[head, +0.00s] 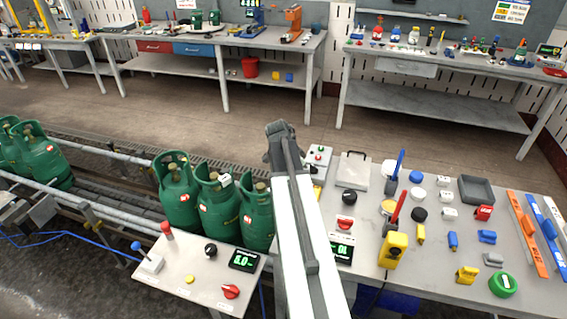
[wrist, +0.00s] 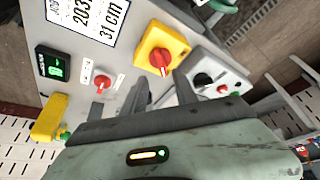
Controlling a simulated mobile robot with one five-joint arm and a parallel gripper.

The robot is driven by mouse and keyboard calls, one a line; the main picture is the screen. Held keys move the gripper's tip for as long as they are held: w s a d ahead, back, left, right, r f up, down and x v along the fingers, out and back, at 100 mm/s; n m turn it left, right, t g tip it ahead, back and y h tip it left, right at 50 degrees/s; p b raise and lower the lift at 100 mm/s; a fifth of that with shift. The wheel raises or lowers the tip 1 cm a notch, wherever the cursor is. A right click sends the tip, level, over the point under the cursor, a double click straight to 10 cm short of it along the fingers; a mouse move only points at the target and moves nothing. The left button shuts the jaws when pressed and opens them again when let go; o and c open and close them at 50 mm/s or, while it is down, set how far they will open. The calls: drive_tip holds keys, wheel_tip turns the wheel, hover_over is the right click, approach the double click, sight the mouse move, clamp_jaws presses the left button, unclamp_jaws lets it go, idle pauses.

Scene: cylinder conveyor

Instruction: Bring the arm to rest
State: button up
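My arm (head: 305,235) reaches up from the bottom middle of the head view, over the gap between the conveyor and the right-hand bench. My gripper (head: 281,138) is the dark grey end of the arm and stands clear of the benches beyond it. In the wrist view the green-grey gripper body fills the bottom, and dark finger parts (wrist: 146,97) stick up in front of a control panel. The fingers are small and partly hidden, so their opening is unclear. Nothing held is visible.
Green gas cylinders (head: 217,203) stand on the conveyor (head: 110,202) left of my arm. A control panel (head: 187,284) is at the front left. A bench (head: 371,251) with tools and small parts is close on the right. Floor (head: 200,125) behind is clear.

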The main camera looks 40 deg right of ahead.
drive_tip(key=shift+w, duration=0.1)
drive_tip(key=w+a+n+t+y, duration=0.1)
drive_tip(key=w+a+n, duration=0.25)
drive_tip(key=a, duration=0.95)
drive_tip(key=w+a+n+t, duration=0.1)
drive_tip(key=w+a+n, duration=0.3)
drive_tip(key=a, duration=1)
drive_tip(key=s+a+f+n+y, duration=0.1)
drive_tip(key=s+a+n, duration=0.2)
drive_tip(key=a+n, duration=0.3)
drive_tip(key=s+a+n+y, duration=0.2)
drive_tip(key=a+n, duration=0.5)
drive_tip(key=a, duration=0.4)
drive_tip(key=shift+s+a+f+g, duration=0.25)
drive_tip(key=shift+s+f+g, duration=0.15)
drive_tip(key=shift+s, duration=0.15)
drive_tip(key=shift+o, duration=0.2)
